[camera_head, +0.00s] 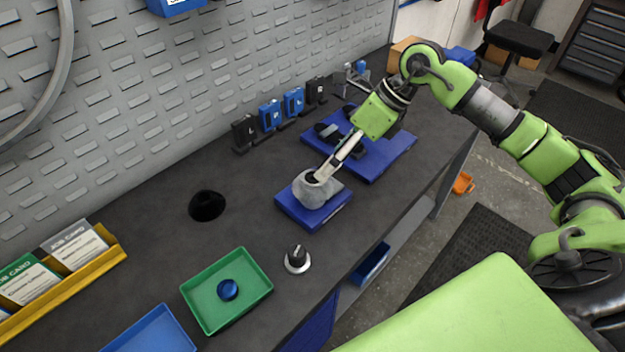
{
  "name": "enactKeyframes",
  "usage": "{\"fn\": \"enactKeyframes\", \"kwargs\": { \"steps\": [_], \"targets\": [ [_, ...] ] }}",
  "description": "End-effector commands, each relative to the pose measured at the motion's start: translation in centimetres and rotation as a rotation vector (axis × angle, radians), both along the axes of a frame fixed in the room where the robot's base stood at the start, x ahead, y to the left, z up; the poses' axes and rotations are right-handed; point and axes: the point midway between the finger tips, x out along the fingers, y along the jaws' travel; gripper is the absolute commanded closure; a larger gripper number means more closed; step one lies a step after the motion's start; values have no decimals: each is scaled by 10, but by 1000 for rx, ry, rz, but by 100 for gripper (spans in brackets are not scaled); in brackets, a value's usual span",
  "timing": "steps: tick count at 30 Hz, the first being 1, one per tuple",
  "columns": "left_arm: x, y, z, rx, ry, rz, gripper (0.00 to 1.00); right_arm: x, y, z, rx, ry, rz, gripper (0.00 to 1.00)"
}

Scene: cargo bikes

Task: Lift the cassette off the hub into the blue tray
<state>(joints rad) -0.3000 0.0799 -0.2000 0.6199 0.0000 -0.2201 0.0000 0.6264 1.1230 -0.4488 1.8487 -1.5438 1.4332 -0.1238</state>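My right gripper (326,172) reaches down from the right, with its pale fingers at a grey rounded object (316,194) that has a dark opening on top. This object sits on a small blue block (291,208). The fingertips overlap its upper edge, and I cannot tell whether they grip anything. I cannot clearly make out the cassette or the hub. A larger blue mat (385,162) behind carries dark parts (327,131), partly hidden by the gripper. A blue tray (150,332) is cut off by the bottom left edge, and its visible part looks empty. My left gripper is not in view.
A green tray (207,322) holds a blue round part (228,290). A black knob on a silver base (297,261) stands right of it. The bench between is clear.

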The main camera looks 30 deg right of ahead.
Motion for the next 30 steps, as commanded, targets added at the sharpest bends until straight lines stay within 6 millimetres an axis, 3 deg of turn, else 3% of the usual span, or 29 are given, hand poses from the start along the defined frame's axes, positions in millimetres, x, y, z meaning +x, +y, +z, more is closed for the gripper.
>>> {"fn": "enactKeyframes", "kwargs": {
  "steps": [7, 15, 23, 29, 30],
  "targets": [
    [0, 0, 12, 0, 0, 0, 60, 3, 11, -15, 3, 4, 2, 22],
    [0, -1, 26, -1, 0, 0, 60, 11, 28, -47, 3, 2, 1, 22],
    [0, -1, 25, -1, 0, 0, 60, 12, 29, -51, 0, 0, 0, 22],
    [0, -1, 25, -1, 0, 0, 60, 12, 29, -51, 0, 0, 0, 72],
    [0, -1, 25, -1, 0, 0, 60, 12, 29, -51, 0, 0, 0, 73]
  ]
}}
